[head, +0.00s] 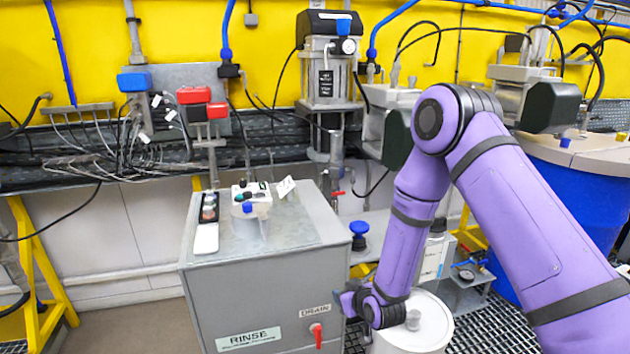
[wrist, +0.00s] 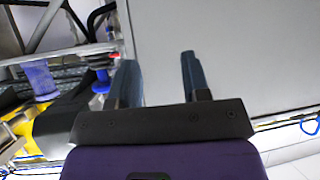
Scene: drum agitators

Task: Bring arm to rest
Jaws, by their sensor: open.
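My purple arm fills the right of the head view, with its elbow high and its forearm hanging down.
The grey RINSE cabinet (head: 255,290) carries a button box (head: 250,197) and has a red drain valve (head: 317,333). A blue knob (head: 359,229) stands to its right. A white drum (head: 425,335) is below my wrist. A blue drum (head: 585,195) stands right. Floor is clear at lower left.

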